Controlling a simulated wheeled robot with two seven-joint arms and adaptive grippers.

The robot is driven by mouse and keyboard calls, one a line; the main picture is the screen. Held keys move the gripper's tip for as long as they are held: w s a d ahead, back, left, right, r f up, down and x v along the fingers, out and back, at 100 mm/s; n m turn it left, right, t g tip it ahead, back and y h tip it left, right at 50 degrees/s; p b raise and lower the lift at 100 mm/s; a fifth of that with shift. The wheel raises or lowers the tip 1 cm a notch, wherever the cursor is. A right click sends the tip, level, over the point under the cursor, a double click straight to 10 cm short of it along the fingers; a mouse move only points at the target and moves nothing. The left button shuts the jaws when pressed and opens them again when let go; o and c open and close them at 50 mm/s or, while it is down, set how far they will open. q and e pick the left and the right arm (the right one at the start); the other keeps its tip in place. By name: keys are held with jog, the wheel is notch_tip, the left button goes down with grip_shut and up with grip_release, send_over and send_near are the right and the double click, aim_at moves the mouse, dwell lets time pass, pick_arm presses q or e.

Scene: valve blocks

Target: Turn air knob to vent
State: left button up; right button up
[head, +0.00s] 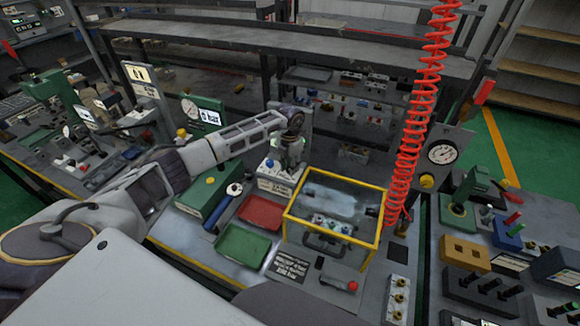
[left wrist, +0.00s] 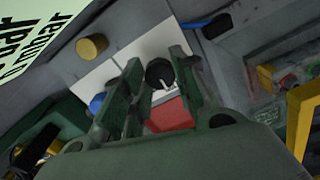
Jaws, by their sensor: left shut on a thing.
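The air knob looks to be the black round knob (left wrist: 160,72) with a small white pointer in the left wrist view. It sits on a white-faced valve block, which also shows in the head view (head: 276,184). My left gripper (head: 290,165) is over this block, and its green fingers (left wrist: 155,78) stand on both sides of the black knob, shut on it. In the head view my gripper hides the black knob. My right gripper is not in view.
A yellow-framed clear box (head: 335,208) stands right of the block. A red tray (head: 261,212) and a green tray (head: 243,245) lie in front. A green case (head: 208,190) is at the left. A red coiled hose (head: 410,140) hangs at the right.

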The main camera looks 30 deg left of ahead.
pick_arm(q)
jog(key=shift+f+m+b, duration=0.1)
jog(key=shift+m+b, duration=1.3)
jog(key=shift+m, duration=0.2)
jog(key=m+b, duration=0.3)
jog(key=m, duration=0.2)
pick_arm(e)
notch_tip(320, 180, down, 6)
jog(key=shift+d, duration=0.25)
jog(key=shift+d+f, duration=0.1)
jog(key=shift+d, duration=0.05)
pick_arm(q)
jog(key=o, duration=1)
jog(key=shift+r, duration=1.05)
notch_tip(320, 180, up, 10)
jog(key=shift+r, duration=0.1)
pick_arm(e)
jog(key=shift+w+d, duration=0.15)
